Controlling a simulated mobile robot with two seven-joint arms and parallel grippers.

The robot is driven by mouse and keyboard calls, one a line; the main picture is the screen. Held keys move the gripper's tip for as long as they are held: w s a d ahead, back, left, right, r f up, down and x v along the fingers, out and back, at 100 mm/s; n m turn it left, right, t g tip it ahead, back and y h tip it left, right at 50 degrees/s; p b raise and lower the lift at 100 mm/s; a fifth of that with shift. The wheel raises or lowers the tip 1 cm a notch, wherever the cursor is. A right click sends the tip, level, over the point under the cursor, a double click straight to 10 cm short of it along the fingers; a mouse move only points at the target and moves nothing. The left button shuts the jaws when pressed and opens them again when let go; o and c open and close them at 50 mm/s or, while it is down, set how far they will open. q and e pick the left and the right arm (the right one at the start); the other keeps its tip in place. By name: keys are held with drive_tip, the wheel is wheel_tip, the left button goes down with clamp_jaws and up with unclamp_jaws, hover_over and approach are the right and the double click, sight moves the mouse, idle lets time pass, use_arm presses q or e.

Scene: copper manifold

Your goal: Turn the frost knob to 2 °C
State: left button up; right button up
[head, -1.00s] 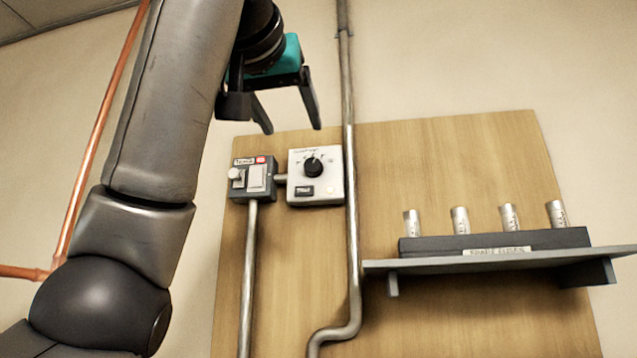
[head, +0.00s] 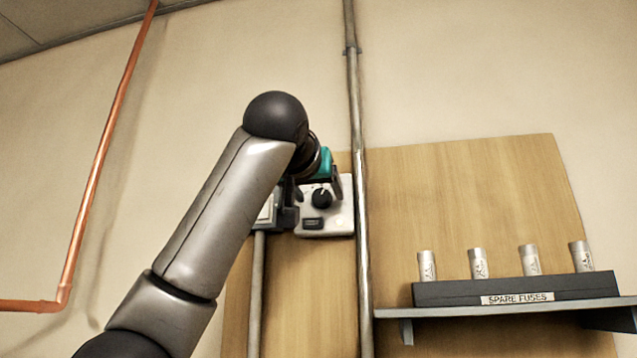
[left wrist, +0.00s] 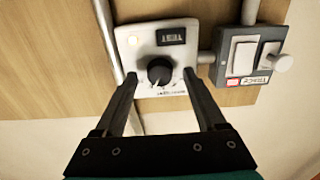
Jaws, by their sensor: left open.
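The frost knob (head: 322,197) is a black dial on a white control box (head: 335,221) fixed to the wooden board. In the left wrist view the knob (left wrist: 160,71) shows below a dark label window, with a scale around it too small to read. My left gripper (head: 318,188) is at the box, partly hidden by its own arm in the head view. In the left wrist view the left gripper (left wrist: 162,82) is open, with one finger on each side of the knob and gaps between. I cannot tell how deep the fingertips reach.
A grey switch box (left wrist: 246,57) with a protruding knob stands beside the control box. A vertical metal conduit (head: 358,150) runs close by the control box. A shelf (head: 480,311) with several spare fuses is at the right. A copper pipe (head: 100,165) runs at the left.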

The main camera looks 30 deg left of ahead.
use_arm(q)
drive_tip(key=shift+w+a, duration=0.1)
drive_tip(key=shift+w, duration=0.35)
clamp_jaws()
idle(0.4)
